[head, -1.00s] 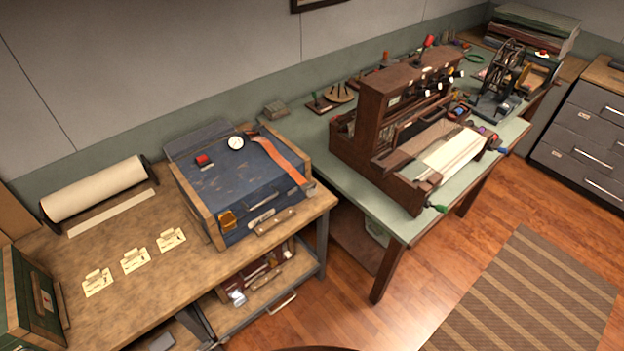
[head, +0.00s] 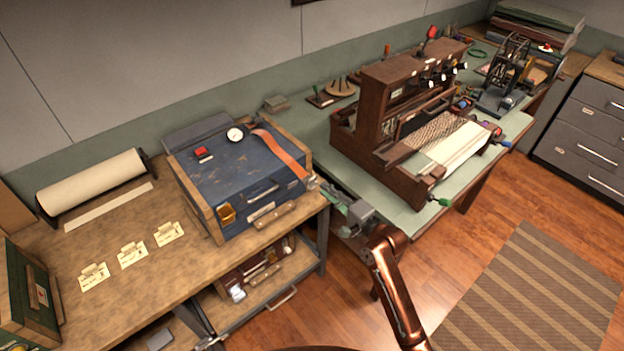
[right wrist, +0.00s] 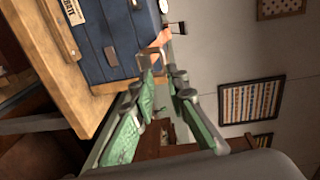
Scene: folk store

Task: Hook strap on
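The orange strap (head: 283,155) lies over the top right of the blue case (head: 235,178) on the wooden bench. Its free end hangs at the case's right edge with a metal loop, which shows in the right wrist view (right wrist: 150,62). My right gripper (head: 322,188) is just right of that end, low beside the case's corner. In the right wrist view its green fingers (right wrist: 164,80) are apart, with the loop by the left fingertip. I cannot tell whether they touch. The hook for the strap is not clear in these views. My left gripper is out of view.
A gauge (head: 235,135) and a red button (head: 203,153) sit on the case top. A brown loom (head: 400,125) stands on the green table to the right. Paper tags (head: 132,255) and a paper roll (head: 92,182) lie on the bench left of the case. An open drawer is below.

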